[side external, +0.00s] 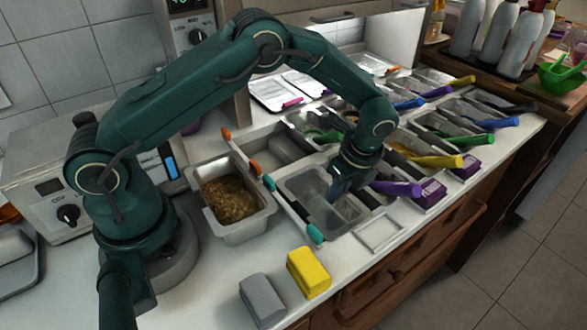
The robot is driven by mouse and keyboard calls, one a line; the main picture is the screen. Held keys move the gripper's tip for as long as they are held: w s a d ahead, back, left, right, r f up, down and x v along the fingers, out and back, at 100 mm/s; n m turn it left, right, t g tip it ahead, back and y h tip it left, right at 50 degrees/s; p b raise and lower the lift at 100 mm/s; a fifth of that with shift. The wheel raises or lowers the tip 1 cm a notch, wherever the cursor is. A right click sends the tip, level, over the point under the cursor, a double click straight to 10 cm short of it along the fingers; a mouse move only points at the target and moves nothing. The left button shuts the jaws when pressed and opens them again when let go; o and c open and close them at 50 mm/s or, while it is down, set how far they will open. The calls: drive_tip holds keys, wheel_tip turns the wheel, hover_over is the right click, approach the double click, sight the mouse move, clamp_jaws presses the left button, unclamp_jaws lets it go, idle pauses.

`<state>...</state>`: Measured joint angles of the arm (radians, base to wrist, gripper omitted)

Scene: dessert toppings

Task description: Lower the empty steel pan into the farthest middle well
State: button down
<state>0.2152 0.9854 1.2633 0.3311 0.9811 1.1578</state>
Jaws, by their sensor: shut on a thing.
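The empty steel pan (318,196) is at the near left end of the rows of topping wells, with its bare grey inside showing. My gripper (345,186) points down at the pan's right side and is shut on its rim. The fingertips are partly hidden by the wrist. I cannot tell whether the pan hangs just above the counter unit or rests in it. Behind the pan is a grey, empty-looking rectangular space (268,148), which may be a well; its right part is partly hidden.
A steel pan of brown topping (231,200) stands left of the empty pan. Yellow (309,272) and grey (262,300) blocks lie in front. Several filled pans with coloured handles, one yellow (440,161), crowd the right.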

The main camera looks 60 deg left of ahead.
drive_tip(key=shift+r, duration=4.55)
drive_tip(key=shift+w+m, duration=0.1)
drive_tip(key=shift+m, duration=1)
drive_tip(key=a, duration=0.2)
drive_tip(key=w+a+r, duration=0.1)
drive_tip(key=a, duration=0.5)
drive_tip(key=shift+w+a+r, duration=0.15)
drive_tip(key=shift+w+a, duration=0.05)
drive_tip(key=shift+w, duration=0.05)
drive_tip(key=s+a+r+n, duration=0.1)
drive_tip(key=s+a+n, duration=0.1)
drive_tip(key=a, duration=0.9)
wheel_tip(320, 180, down, 7)
drive_tip(key=shift+w+g, duration=0.15)
drive_tip(key=shift+g, duration=0.15)
drive_tip(key=shift+f, duration=2.05)
